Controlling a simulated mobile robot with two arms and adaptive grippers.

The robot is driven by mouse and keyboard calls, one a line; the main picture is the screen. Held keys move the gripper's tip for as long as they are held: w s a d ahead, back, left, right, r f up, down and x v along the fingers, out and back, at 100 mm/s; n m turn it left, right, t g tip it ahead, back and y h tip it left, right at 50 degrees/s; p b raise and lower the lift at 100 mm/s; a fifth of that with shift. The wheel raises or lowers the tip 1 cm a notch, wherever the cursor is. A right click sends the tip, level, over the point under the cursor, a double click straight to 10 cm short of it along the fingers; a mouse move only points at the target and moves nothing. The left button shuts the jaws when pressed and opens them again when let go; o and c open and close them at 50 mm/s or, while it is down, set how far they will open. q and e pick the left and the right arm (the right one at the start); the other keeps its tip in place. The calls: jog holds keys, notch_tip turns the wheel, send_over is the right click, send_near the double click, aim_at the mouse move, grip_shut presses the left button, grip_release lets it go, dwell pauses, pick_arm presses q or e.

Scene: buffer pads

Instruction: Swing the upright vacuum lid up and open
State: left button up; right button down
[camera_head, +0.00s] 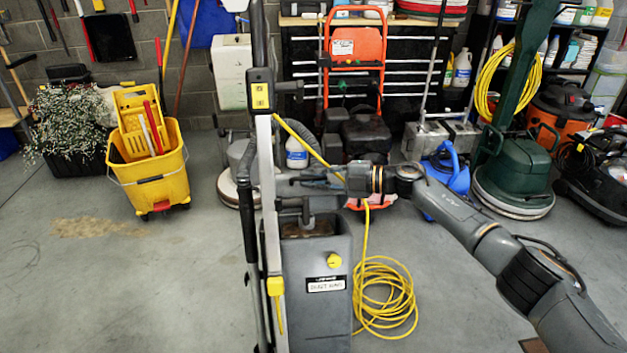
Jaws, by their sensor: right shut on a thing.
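The upright vacuum (313,300) stands in the middle, a grey body with a yellow knob, a label and a tall pole on its left side. The top of its body shows a brownish patch, with a dark grey bracket-like part (306,207) rising above it. My right gripper (303,180) reaches in from the right, just above the body top and beside the pole. It is shut on a dark part there, which I take to be the vacuum lid; the grasp is small and partly hidden. My left gripper is not in view.
A coiled yellow cord (385,300) lies on the floor right of the vacuum. A yellow mop bucket (150,175) stands at the left. A green floor machine (513,180) and other cleaning gear line the back. The front left floor is clear.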

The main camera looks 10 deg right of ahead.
jog(key=c, duration=1.7)
grip_release()
jog(key=shift+d, duration=0.15)
jog(key=v, duration=1.1)
jog(key=shift+s+d, duration=0.15)
jog(key=shift+d, duration=0.2)
